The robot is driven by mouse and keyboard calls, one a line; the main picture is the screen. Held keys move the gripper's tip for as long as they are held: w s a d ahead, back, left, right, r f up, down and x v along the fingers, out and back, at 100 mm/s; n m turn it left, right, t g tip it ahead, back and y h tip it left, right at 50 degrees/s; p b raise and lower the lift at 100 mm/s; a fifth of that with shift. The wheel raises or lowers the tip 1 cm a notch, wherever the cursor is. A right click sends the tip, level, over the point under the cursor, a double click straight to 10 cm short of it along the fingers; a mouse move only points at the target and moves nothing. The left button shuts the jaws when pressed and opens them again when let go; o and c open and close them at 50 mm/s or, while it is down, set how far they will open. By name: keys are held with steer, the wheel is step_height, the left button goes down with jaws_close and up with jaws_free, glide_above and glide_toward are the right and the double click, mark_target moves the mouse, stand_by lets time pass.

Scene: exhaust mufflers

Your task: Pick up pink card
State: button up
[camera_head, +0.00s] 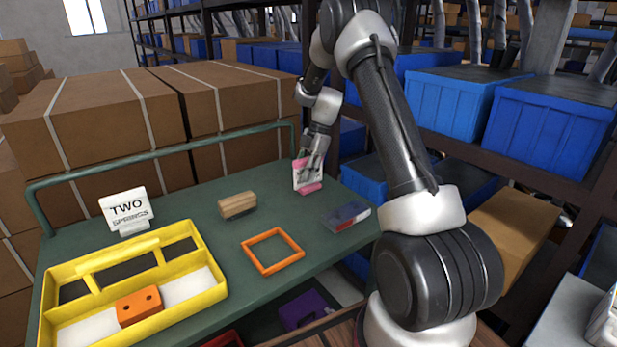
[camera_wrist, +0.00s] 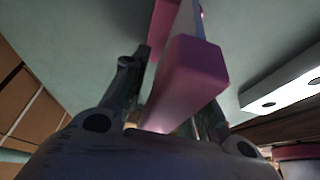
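The pink card (camera_head: 306,178) stands upright at the far right of the green table, with a white printed face and a pink base. My gripper (camera_head: 314,157) is at its top edge, coming down from above and behind. In the wrist view the pink part of the card (camera_wrist: 188,78) fills the space between my fingers (camera_wrist: 172,95), and its white panel (camera_wrist: 186,28) shows beyond. The left finger lies close beside the pink part; the right finger is mostly hidden behind it. I cannot tell whether the fingers press on it.
On the green table (camera_head: 200,190) are a white "TWO SPRINGS" sign (camera_head: 127,209), a wooden block (camera_head: 237,205), an orange frame (camera_head: 272,251), a grey-blue box (camera_head: 346,216) and a yellow tray (camera_head: 55,325) with an orange block (camera_head: 138,306). A green rail (camera_head: 150,157) runs behind.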

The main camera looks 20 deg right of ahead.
steer(key=shift+f, duration=0.25)
stand_by(0.4)
steer(key=shift+c, duration=0.4)
jaws_close()
